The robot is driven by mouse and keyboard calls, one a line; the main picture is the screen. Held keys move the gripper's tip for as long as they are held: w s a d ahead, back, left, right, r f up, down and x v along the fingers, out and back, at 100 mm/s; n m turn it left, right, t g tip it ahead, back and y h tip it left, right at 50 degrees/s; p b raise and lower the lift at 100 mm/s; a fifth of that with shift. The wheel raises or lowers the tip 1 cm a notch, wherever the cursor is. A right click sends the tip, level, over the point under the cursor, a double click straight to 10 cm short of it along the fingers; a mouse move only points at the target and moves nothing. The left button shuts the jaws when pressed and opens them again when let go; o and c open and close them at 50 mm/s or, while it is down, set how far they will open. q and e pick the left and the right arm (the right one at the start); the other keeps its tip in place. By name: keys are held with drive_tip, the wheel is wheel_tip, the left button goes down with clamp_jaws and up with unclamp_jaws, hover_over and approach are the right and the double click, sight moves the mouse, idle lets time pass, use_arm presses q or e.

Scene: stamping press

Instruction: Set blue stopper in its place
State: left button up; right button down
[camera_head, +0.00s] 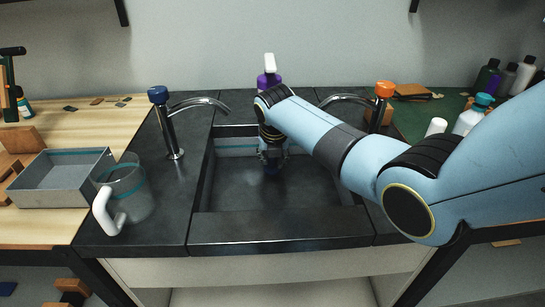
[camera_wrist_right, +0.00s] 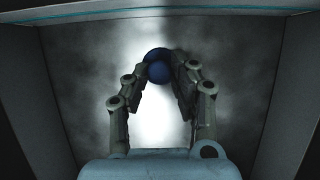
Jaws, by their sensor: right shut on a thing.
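The blue stopper (camera_wrist_right: 157,66) shows between my fingertips in the right wrist view, a dark blue round piece. My right gripper (camera_wrist_right: 158,72) is shut on it. In the head view my right gripper (camera_head: 272,162) points down into the dark sink (camera_head: 222,205), over the rear middle of the basin. The stopper is mostly hidden by the gripper there. I cannot tell whether it touches the basin floor. The drain is not visible. My left gripper is not in view.
A blue-topped tap (camera_head: 174,140) stands left of the sink and an orange-topped tap (camera_head: 383,98) right. A purple bottle (camera_head: 268,78) stands behind. A clear jug (camera_head: 128,190) and metal tray (camera_head: 62,182) are at left. Bottles (camera_head: 487,76) stand at right.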

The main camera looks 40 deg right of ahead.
drive_tip(key=c, duration=1)
unclamp_jaws()
drive_tip(key=v, duration=1.2)
